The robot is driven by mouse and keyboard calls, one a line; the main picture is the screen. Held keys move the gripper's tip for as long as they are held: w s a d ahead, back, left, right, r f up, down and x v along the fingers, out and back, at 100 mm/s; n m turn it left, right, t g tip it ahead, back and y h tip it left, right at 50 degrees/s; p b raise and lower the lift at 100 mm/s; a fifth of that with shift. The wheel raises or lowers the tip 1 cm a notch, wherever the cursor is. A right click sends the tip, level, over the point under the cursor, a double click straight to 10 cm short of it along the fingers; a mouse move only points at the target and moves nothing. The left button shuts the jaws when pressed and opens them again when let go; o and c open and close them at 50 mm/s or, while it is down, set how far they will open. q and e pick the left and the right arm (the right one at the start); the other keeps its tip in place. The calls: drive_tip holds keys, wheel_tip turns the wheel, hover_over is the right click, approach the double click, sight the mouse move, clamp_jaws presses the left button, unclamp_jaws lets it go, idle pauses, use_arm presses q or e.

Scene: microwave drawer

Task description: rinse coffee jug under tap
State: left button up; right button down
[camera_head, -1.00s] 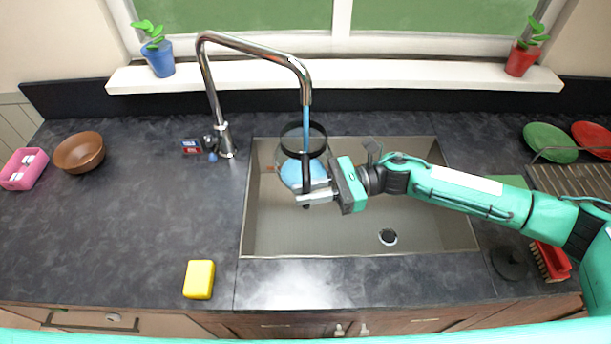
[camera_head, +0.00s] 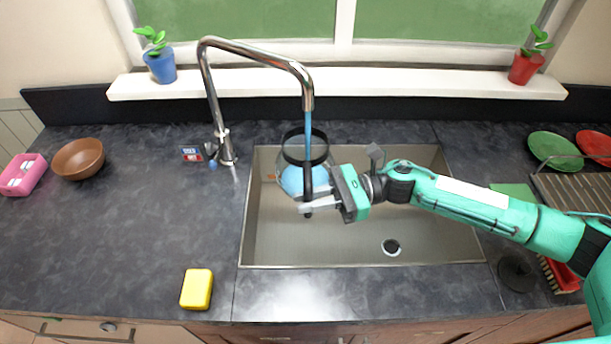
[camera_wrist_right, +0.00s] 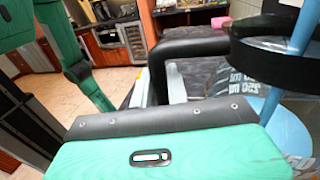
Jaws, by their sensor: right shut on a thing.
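The coffee jug (camera_head: 292,180) is a clear glass jug with a black rim band and black handle, held over the sink (camera_head: 350,250). It shows blue water inside, and a blue stream from the tap (camera_head: 308,95) runs down into its open top. My right gripper (camera_head: 310,201) is shut on the jug's handle, with the jug roughly upright. In the right wrist view the black handle (camera_wrist_right: 190,45) lies at the fingers, with the jug's glass (camera_wrist_right: 285,130) and the blue stream at the right. My left gripper is not in view.
A yellow sponge (camera_head: 197,288) lies on the counter left of the sink's front. A brown bowl (camera_head: 78,159) and pink holder (camera_head: 22,175) stand far left. A dish rack (camera_head: 575,190) with plates is at the right. The sink floor around its drain is clear.

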drive_tip(key=shift+a, duration=0.1)
use_arm(q)
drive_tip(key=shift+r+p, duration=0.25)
drive_tip(key=shift+p, duration=0.05)
use_arm(e)
drive_tip(key=s+a, duration=0.3)
drive_tip(key=s, duration=0.4)
drive_tip(key=shift+a, duration=0.25)
drive_tip(key=shift+s+r, duration=0.1)
drive_tip(key=shift+r, duration=0.05)
idle(1.2)
use_arm(q)
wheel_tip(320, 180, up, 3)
drive_tip(key=p, duration=0.3)
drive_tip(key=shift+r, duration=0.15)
use_arm(e)
drive_tip(key=s+a+r, duration=0.2)
drive_tip(key=s+r, duration=0.1)
drive_tip(key=s, duration=0.1)
drive_tip(key=shift+s+r, duration=0.25)
drive_tip(key=shift+r, duration=0.15)
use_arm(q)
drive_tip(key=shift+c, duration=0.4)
use_arm(e)
drive_tip(key=shift+a, duration=0.1)
